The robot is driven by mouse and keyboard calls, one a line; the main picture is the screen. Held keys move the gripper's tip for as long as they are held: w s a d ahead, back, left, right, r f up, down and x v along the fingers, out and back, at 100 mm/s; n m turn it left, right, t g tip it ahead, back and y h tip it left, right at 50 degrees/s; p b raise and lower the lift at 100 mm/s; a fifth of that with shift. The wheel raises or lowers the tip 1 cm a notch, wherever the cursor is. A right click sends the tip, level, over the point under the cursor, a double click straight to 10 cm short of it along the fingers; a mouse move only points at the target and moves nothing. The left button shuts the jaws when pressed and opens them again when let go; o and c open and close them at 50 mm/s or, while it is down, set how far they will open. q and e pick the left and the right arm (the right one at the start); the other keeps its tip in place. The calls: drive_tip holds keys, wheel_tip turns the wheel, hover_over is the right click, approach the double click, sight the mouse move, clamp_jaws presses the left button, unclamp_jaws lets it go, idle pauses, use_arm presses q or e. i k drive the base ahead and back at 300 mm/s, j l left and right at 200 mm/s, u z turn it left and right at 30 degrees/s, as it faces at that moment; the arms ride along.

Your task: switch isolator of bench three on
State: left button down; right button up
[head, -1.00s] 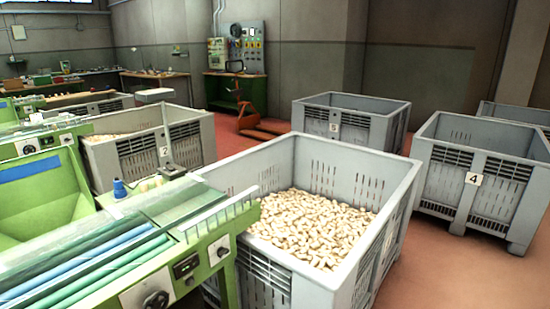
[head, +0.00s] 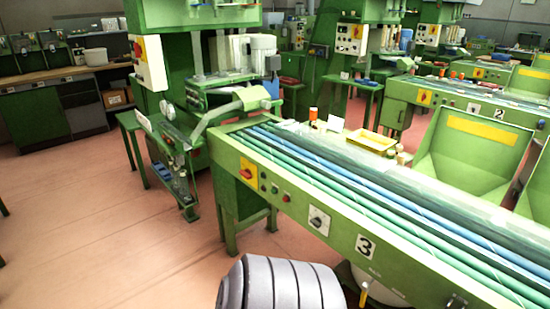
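Bench three is a long green bench (head: 290,192) with green and blue tubes lying along its top. A red rotary isolator on a yellow plate (head: 246,172) sits at the left end of that front. The isolator's handle position is too small to tell. Small buttons and a black knob (head: 319,220) are on the same front, to the right of it. Neither of my grippers is in view.
Another red and yellow switch (head: 139,49) is on the machine at the left. The floor (head: 130,240) at left is clear. A grey ribbed shape fills the bottom middle; I cannot tell what it is.

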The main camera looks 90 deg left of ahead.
sight(246, 174)
drive_tip(key=u, duration=2.7)
